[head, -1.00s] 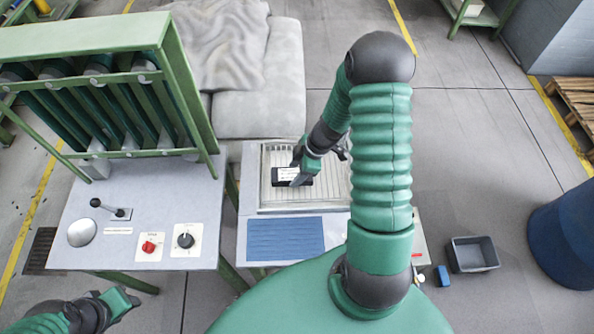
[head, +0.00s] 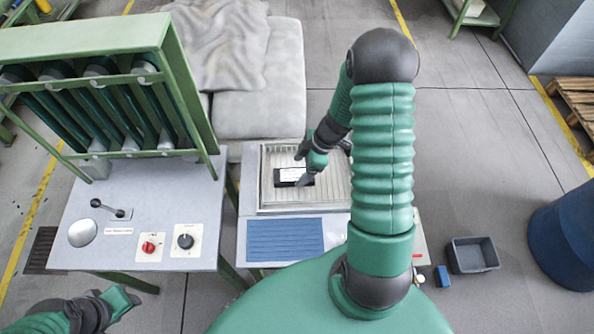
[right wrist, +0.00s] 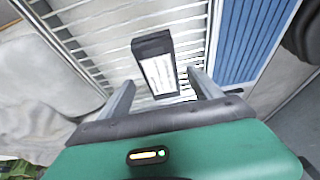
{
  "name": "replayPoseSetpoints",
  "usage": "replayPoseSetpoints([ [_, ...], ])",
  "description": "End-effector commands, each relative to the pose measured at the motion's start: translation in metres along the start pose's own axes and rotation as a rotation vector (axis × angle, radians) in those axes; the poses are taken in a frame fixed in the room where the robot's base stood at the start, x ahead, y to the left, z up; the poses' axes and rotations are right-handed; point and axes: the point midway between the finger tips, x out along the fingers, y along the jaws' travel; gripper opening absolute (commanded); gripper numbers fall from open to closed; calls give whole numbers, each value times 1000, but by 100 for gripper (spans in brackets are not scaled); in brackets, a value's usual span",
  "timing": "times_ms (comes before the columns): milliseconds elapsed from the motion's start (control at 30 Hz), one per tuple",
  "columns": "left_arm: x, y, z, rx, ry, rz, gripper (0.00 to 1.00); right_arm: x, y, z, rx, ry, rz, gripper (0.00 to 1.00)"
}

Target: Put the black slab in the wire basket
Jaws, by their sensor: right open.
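The black slab (head: 290,177) with a white label lies in the wire basket (head: 263,200), a shallow light tray with wire bars on the table in the head view. In the right wrist view the slab (right wrist: 155,62) rests over the wires of the basket (right wrist: 100,40). My right gripper (head: 308,180) is at the slab's right end in the head view. In the right wrist view my right gripper (right wrist: 158,92) is open, with its fingers apart on either side of the slab's near end. My left gripper (head: 128,300) is at the lower left, away from the slab.
A blue ribbed mat (head: 285,239) lies in front of the basket. A control table (head: 135,205) with a lever, red knob and black knob stands to the left. A grey bin (head: 474,254) and a small blue block (head: 443,277) are on the right.

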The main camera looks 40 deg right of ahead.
Motion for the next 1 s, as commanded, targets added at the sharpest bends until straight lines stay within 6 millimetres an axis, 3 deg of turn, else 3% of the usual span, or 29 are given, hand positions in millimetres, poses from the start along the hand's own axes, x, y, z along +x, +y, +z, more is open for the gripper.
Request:
replayPoseSetpoints([
  [33,-5,0,-1,1,0,0,36,-17,1,-1,-2,-1,4,74],
  [200,-13,0,-3,1,0,0,36,-62,1,-2,-2,-2,5,74],
  [300,-16,0,-4,1,0,0,36,-82,0,-2,-2,-1,4,74],
  [467,-18,0,-4,1,0,0,36,-96,0,-7,0,2,13,74],
  [567,-17,0,-4,1,0,0,36,-97,16,-33,11,36,100,74],
  [700,-17,0,-4,1,0,0,36,-107,51,-96,106,101,352,74],
  [767,-17,0,-4,1,0,0,36,-114,56,-116,183,105,447,74],
  [867,-17,0,-4,1,0,0,36,-122,41,-133,343,76,537,74],
  [967,-17,0,-4,1,0,0,36,-118,-2,-135,518,10,530,74],
  [1000,-17,0,-4,1,0,0,36,-115,-25,-135,583,-20,503,74],
])
